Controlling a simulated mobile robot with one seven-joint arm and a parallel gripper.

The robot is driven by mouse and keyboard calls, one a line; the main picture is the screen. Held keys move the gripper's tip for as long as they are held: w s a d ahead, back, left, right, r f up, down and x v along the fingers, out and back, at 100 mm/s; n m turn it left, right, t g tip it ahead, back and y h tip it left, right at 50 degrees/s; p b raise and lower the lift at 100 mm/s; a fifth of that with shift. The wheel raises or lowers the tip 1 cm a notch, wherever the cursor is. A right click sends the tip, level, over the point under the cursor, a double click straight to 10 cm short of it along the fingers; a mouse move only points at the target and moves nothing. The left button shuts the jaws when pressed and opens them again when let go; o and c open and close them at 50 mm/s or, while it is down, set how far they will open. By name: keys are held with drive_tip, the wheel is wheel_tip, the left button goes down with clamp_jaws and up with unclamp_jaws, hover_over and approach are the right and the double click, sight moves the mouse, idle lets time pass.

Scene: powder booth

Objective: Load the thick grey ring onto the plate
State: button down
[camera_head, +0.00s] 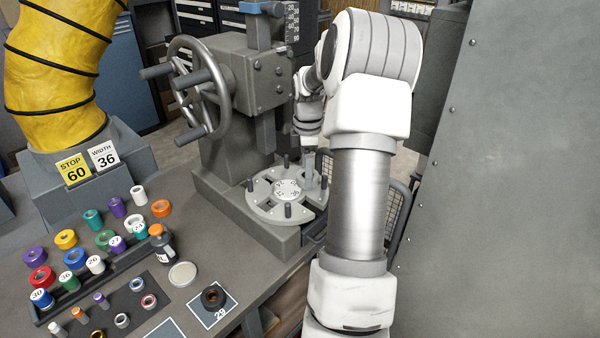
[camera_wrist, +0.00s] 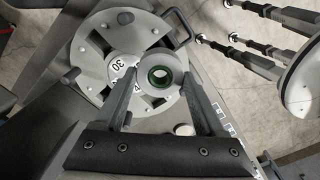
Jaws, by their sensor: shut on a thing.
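The thick grey ring (camera_wrist: 148,76) has a dark green-edged bore and sits between the two fingers of my gripper (camera_wrist: 160,70) in the wrist view. My gripper is shut on it. The ring overlaps the right part of the round grey plate (camera_head: 262,203); I cannot tell whether it touches the plate. The plate has several dark upright pegs, cut-outs and a white numbered centre disc (camera_head: 288,189). In the head view my arm hides most of the gripper and the plate's right edge.
A grey press with a handwheel (camera_head: 190,85) stands behind the plate. Left on the bench are several coloured rings, a bottle (camera_head: 161,243) and a dark ring (camera_head: 213,297) on a mat marked 29. A tall grey panel (camera_head: 510,180) closes off the right.

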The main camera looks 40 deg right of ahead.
drive_tip(key=shift+w+d, duration=0.1)
drive_tip(key=shift+w, duration=0.05)
drive_tip(key=shift+f+b, duration=2.3)
drive_tip(key=shift+f, duration=0.5)
drive_tip(key=shift+f+b, duration=0.45)
drive_tip(key=shift+f, duration=0.45)
unclamp_jaws()
wheel_tip(320, 180, up, 18)
drive_tip(key=shift+f+p, duration=0.25)
drive_tip(key=shift+p, duration=0.05)
